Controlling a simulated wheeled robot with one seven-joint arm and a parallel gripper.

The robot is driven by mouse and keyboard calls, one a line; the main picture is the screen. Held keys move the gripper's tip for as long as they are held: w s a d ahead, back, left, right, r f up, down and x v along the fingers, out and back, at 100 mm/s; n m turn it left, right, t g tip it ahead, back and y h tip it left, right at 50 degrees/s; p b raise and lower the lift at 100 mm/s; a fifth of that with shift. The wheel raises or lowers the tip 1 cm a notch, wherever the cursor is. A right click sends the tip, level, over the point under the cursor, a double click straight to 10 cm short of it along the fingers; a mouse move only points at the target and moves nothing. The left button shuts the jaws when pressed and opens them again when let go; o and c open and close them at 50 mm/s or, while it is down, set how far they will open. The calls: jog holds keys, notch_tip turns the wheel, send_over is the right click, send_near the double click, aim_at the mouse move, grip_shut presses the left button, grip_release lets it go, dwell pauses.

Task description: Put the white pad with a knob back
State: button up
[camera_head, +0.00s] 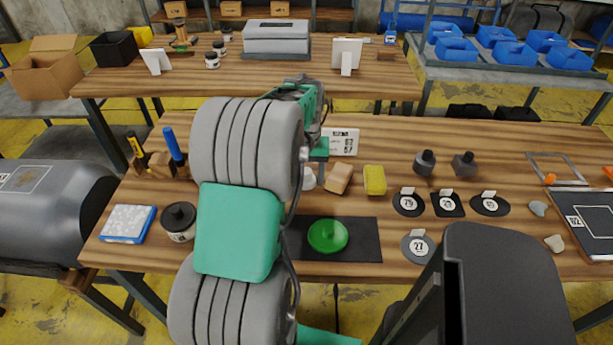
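A small whitish, rounded thing (308,180) shows beside my arm on the wooden workbench, left of a tan wooden block. It may be the white pad with a knob, but my arm partly covers it and I cannot make out a knob. A green round pad with a raised middle (327,236) lies on a black mat (365,240) at the bench's front edge. My arm reaches over the bench from the front. Its far end, grey and green, is above the bench's middle; the gripper's fingers cannot be made out, nor whether they hold anything.
A tan block (339,178) and yellow sponge (374,180) lie right of my arm. Dark labelled patches (446,204) and two dark knobbed weights (425,162) are further right. A round dark tin (179,221) and blue-edged pad (127,223) lie left.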

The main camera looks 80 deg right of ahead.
jog(key=shift+o, duration=1)
